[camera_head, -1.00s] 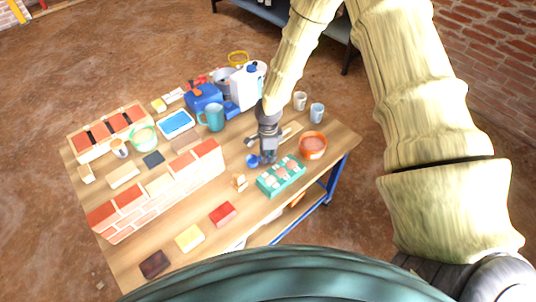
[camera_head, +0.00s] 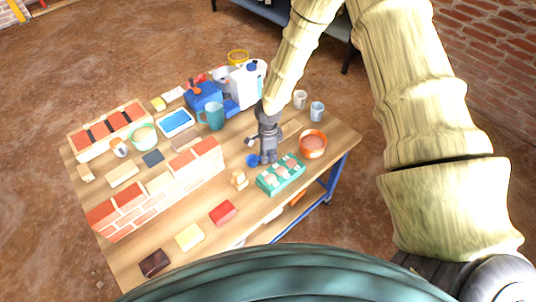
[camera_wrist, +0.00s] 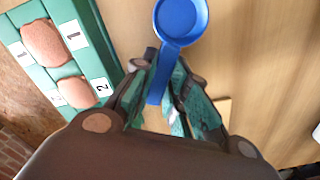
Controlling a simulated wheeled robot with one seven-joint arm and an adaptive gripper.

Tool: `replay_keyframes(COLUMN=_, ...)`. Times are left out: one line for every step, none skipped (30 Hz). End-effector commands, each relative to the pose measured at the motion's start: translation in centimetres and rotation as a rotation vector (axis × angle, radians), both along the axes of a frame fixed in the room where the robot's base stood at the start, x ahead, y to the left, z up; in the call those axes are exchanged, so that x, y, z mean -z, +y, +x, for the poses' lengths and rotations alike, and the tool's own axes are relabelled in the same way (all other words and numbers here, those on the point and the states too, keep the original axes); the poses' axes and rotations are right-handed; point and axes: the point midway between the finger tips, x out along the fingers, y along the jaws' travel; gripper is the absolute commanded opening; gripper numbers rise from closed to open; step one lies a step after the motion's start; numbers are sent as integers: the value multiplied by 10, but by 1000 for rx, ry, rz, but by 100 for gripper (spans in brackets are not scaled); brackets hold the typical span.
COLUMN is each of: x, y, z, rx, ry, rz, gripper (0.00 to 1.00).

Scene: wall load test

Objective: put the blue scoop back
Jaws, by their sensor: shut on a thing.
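The blue scoop (camera_wrist: 181,20) shows in the wrist view, its round bowl beyond my fingertips and its handle running back between them. My gripper (camera_wrist: 163,78) is shut on the scoop's handle. In the head view my gripper (camera_head: 268,158) points down over the right half of the wooden table, with the scoop's blue bowl (camera_head: 252,160) at its left. The fingers hide part of the handle. I cannot tell whether the scoop touches the table.
A teal tray (camera_head: 266,188) with several numbered lumps lies close to my gripper. An orange bowl (camera_head: 313,146) stands to the right. A small wooden piece (camera_head: 239,180) and a brick wall (camera_head: 160,195) lie to the left. A teal mug (camera_head: 213,117) stands behind.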

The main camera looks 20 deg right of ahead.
Motion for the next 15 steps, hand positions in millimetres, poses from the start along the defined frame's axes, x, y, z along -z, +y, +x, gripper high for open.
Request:
replay_keyframes(x=0, y=0, z=0, rx=0, ry=0, rz=0, gripper=0)
replay_keyframes(x=0, y=0, z=0, rx=0, ry=0, rz=0, gripper=0)
replay_keyframes(x=0, y=0, z=0, rx=0, ry=0, rz=0, gripper=0)
replay_keyframes(x=0, y=0, z=0, rx=0, ry=0, rz=0, gripper=0)
replay_keyframes(x=0, y=0, z=0, rx=0, ry=0, rz=0, gripper=19)
replay_keyframes(x=0, y=0, z=0, rx=0, ry=0, rz=0, gripper=26)
replay_keyframes(x=0, y=0, z=0, rx=0, ry=0, rz=0, gripper=32)
replay_keyframes(x=0, y=0, z=0, rx=0, ry=0, rz=0, gripper=37)
replay_keyframes(x=0, y=0, z=0, rx=0, ry=0, rz=0, gripper=41)
replay_keyframes(x=0, y=0, z=0, rx=0, ry=0, rz=0, gripper=41)
replay_keyframes(x=0, y=0, z=0, rx=0, ry=0, rz=0, gripper=41)
replay_keyframes(x=0, y=0, z=0, rx=0, ry=0, rz=0, gripper=41)
replay_keyframes(x=0, y=0, z=0, rx=0, ry=0, rz=0, gripper=41)
replay_keyframes(x=0, y=0, z=0, rx=0, ry=0, rz=0, gripper=41)
replay_keyframes(x=0, y=0, z=0, rx=0, ry=0, rz=0, gripper=41)
